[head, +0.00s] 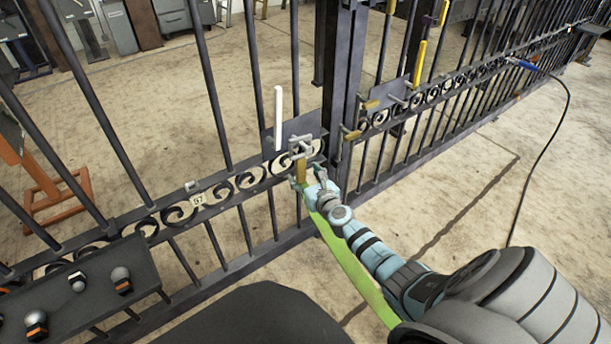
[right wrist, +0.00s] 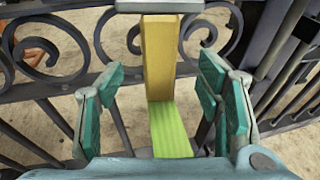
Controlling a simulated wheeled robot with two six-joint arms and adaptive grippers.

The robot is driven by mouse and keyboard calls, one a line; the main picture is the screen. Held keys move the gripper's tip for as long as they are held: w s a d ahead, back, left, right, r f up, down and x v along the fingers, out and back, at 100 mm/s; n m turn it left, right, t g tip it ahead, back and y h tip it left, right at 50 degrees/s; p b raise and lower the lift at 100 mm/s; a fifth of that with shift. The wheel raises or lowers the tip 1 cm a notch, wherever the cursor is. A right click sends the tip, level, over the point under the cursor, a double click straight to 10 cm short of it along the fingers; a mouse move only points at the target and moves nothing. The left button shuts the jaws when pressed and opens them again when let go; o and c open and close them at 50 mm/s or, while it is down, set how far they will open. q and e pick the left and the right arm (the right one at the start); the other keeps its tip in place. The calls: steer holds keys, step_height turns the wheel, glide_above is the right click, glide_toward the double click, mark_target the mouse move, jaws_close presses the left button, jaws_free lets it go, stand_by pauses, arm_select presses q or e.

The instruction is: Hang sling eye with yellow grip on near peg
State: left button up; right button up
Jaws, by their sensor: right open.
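The yellow grip (head: 301,169) hangs upright just below a grey peg (head: 302,147) on the gate. In the right wrist view the yellow grip (right wrist: 160,60) stands between my fingers, its top against a grey bar (right wrist: 160,5). I cannot make out the sling eye itself. The green sling (head: 352,268) runs from the grip down beside my right arm; its upper end (right wrist: 170,130) shows below the grip. My right gripper (head: 309,184) is open around the grip, with a gap on both sides in the wrist view (right wrist: 165,88). My left gripper is out of view.
A white upright handle (head: 278,118) stands left of the peg. The dark gate post (head: 343,90) is just right. Further right are brass-coloured handles (head: 351,132) and a yellow bar (head: 419,63). A dark shelf with knobs (head: 78,300) is at lower left.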

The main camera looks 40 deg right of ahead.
steer(key=shift+s, duration=0.1)
stand_by(0.4)
steer(key=shift+s, duration=0.35)
steer(key=s+p, duration=0.1)
steer(key=s, duration=0.9)
steer(key=shift+p, duration=0.4)
steer(key=shift+a, duration=0.1)
stand_by(0.5)
